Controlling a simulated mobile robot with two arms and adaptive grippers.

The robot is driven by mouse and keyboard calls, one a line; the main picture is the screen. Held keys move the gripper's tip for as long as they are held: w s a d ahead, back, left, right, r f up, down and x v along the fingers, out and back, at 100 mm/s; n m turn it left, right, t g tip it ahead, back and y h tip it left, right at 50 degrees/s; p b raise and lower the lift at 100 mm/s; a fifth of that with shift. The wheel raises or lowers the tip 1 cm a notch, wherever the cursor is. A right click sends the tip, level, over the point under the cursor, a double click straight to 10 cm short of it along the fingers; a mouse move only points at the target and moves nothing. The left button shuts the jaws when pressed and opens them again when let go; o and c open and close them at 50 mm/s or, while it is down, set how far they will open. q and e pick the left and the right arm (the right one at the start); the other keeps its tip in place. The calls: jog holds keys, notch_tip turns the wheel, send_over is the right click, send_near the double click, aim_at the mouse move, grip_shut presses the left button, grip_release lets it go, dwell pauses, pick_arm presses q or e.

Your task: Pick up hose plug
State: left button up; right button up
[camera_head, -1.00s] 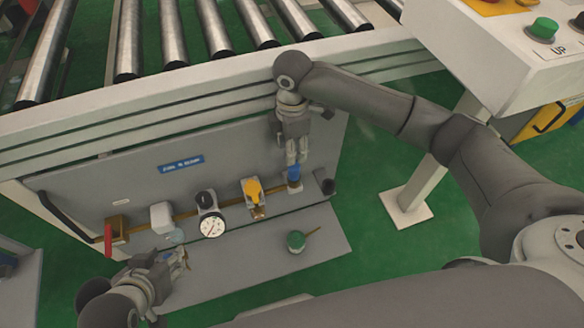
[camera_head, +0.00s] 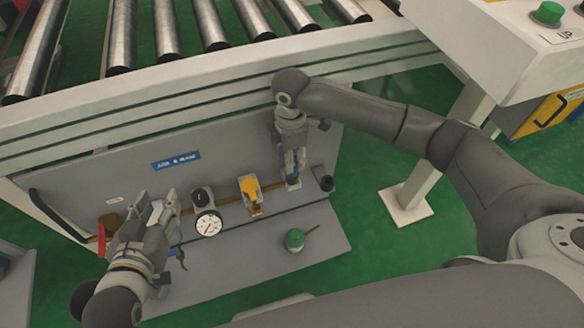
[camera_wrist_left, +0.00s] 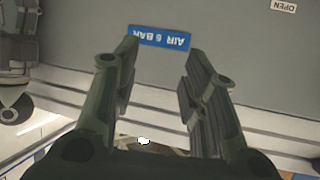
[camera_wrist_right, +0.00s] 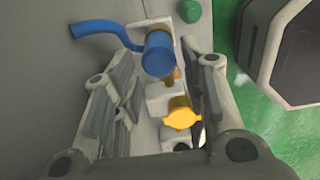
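I cannot tell for sure which piece is the hose plug. A small blue and brass piece (camera_head: 182,263) lies by the left wrist, partly hidden. A green-topped piece with a brass stem (camera_head: 297,240) lies on the grey shelf. My left gripper (camera_head: 157,207) is open and points up at the panel, in front of a white unit. Its wrist view shows parted, empty fingers (camera_wrist_left: 160,70). My right gripper (camera_head: 293,170) points down at a blue valve; in its wrist view the blue valve (camera_wrist_right: 158,52) shows between parted fingers (camera_wrist_right: 172,75).
The grey panel carries a gauge (camera_head: 208,224), a yellow valve (camera_head: 250,189), a red handle (camera_head: 101,238) and a blue label (camera_head: 176,161). The grey shelf (camera_head: 260,268) below is mostly bare. A roller conveyor (camera_head: 165,30) is above; a white post (camera_head: 415,190) stands right.

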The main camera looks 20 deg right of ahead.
jog(key=f+b, duration=0.2)
jog(key=f, duration=0.2)
jog(key=shift+d+f, duration=0.2)
jog(key=shift+f, duration=0.15)
pick_arm(q)
notch_tip(320, 180, up, 10)
jog(key=w+d+t+h, duration=0.2)
jog(key=t, duration=0.4)
jog(key=shift+w, duration=0.25)
pick_arm(e)
jog(key=shift+c, duration=0.2)
jog(key=c, duration=0.8)
